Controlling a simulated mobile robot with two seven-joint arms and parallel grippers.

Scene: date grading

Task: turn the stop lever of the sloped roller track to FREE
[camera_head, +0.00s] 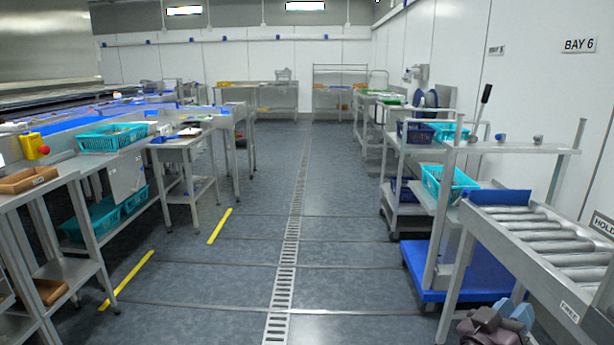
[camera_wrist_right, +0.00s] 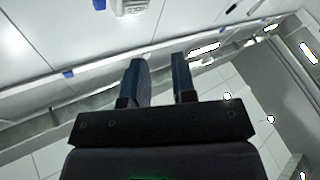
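The sloped roller track (camera_head: 478,212) stands at the right edge of the head view, with grey rollers and a blue plate (camera_head: 500,197) at its far end. A FREE label (camera_head: 569,312) is on its near side rail. A label reading HOLD (camera_head: 604,225) is at the right edge, partly cut off. A black-handled lever (camera_head: 486,93) rises behind the track; I cannot tell whether it is the stop lever. My right gripper (camera_head: 506,314) is low in front of the track, apart from it. In the wrist view its fingers (camera_wrist_right: 160,65) are apart and empty.
A blue-decked cart (camera_head: 474,272) stands just behind the track, and a shelf trolley with teal baskets (camera_head: 449,185) beyond it. Steel tables with baskets (camera_head: 112,137) line the left side. The floor aisle with a drain (camera_head: 290,240) is clear.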

